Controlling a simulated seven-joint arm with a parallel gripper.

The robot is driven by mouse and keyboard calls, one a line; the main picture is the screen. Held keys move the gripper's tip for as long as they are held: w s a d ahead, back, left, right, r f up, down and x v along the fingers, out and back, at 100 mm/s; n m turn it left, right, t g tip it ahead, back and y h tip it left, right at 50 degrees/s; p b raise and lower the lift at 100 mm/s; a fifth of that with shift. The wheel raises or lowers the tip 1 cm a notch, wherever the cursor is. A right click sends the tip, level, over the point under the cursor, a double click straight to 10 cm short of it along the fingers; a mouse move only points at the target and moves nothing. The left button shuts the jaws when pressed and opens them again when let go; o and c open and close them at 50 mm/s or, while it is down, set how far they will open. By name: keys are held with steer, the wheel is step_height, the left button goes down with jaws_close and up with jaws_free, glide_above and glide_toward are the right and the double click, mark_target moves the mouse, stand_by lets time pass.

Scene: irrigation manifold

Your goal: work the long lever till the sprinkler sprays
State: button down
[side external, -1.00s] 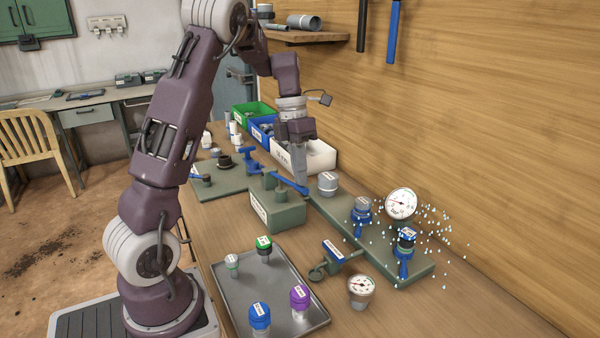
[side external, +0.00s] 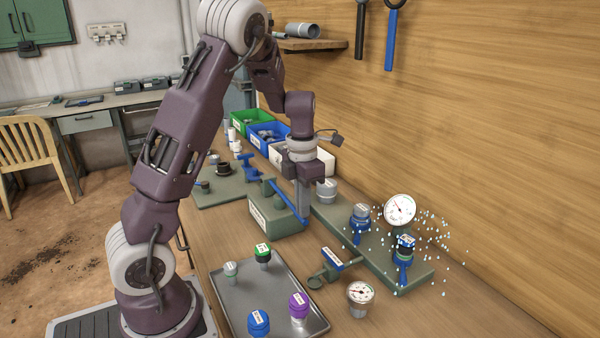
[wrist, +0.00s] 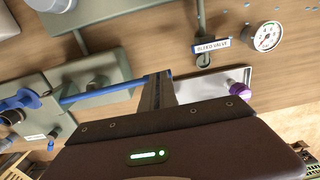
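The long blue lever (side external: 287,201) runs from its pivot on a green box (side external: 277,225) toward the right and front. My gripper (side external: 303,218) points down at the lever's free end, and its fingers touch or overlap it. In the wrist view the lever (wrist: 100,91) reaches the fingers (wrist: 157,92); I cannot tell whether they clasp it or press beside it.
A metal tray (side external: 235,300) holds several caps. Bins (side external: 268,137) stand behind; a wooden wall bounds the right.

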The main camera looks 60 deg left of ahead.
step_height(320, 180, up, 14)
steer(key=shift+d, duration=0.45)
steer(key=shift+f, duration=0.1)
stand_by(0.8)
steer(key=s+d+r+m+t+h, duration=0.1)
steer(key=s+d+r+m, duration=0.1)
steer(key=s+d+m, duration=0.45)
steer(key=s+d+r+m+t, duration=0.2)
steer(key=d+m, duration=0.2)
steer(key=m, duration=0.6)
steer(key=s+d+f+m, duration=0.1)
steer(key=s+d+m, duration=0.1)
steer(key=m, duration=0.4)
steer(key=s+d+f+m+t, duration=0.1)
steer(key=s+d+m, duration=0.1)
steer(key=s+m, duration=0.3)
steer(key=s+d+f+m+t+y, duration=0.1)
steer(key=s+d+m, duration=0.2)
steer(key=m, duration=0.5)
steer(key=shift+s, duration=0.55)
steer(key=shift+f+m, duration=0.1)
steer(key=shift+m, duration=0.15)
